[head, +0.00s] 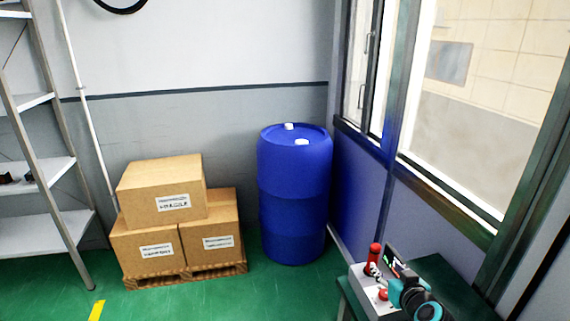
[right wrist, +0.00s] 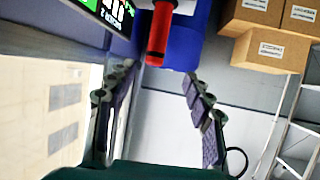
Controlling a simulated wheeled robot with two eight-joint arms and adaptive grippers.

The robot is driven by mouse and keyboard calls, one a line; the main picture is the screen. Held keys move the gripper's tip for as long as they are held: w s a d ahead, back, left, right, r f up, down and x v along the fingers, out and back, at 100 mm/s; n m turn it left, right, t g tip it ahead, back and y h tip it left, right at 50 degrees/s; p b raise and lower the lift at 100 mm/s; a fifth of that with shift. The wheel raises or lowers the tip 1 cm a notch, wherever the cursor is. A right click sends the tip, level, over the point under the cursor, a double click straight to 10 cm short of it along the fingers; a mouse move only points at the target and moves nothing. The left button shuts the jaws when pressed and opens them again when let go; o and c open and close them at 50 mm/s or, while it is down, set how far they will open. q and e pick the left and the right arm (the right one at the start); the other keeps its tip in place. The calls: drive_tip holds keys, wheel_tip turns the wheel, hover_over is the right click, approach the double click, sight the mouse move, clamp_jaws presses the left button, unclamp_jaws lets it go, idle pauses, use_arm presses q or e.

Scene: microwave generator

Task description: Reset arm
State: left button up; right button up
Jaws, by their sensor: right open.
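My right gripper (right wrist: 158,95) is open in the right wrist view, its two fingers spread apart with nothing between them. A red cylindrical handle (right wrist: 158,35) shows beyond the fingertips, apart from them. Beside it is a dark display with green and white marks (right wrist: 112,12). In the head view my right gripper (head: 408,290) shows at the lower right, teal and black, in front of a pale control box (head: 364,285). The box bears the upright red handle (head: 374,253), a red button (head: 383,294) and the display (head: 394,263). My left gripper is not in view.
The box stands on a dark green table (head: 440,272) by the window. A blue barrel (head: 294,195) stands in the corner. Cardboard boxes (head: 160,190) sit on a wooden pallet (head: 185,277), with a metal shelf (head: 40,235) at left. The green floor in front is clear.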

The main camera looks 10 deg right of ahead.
drive_tip(key=s+a+f+n+g+y, duration=0.15)
drive_tip(key=s+a, duration=0.25)
drive_tip(key=a, duration=0.4)
drive_tip(key=s+a+g+y, duration=0.1)
drive_tip(key=s+a+g, duration=0.1)
drive_tip(key=s+a, duration=0.35)
drive_tip(key=s+a+f+g, duration=0.2)
drive_tip(key=s+a, duration=0.3)
drive_tip(key=s, duration=0.2)
drive_tip(key=shift+s+a+h, duration=0.35)
drive_tip(key=shift+s+a, duration=0.05)
drive_tip(key=shift+g, duration=0.25)
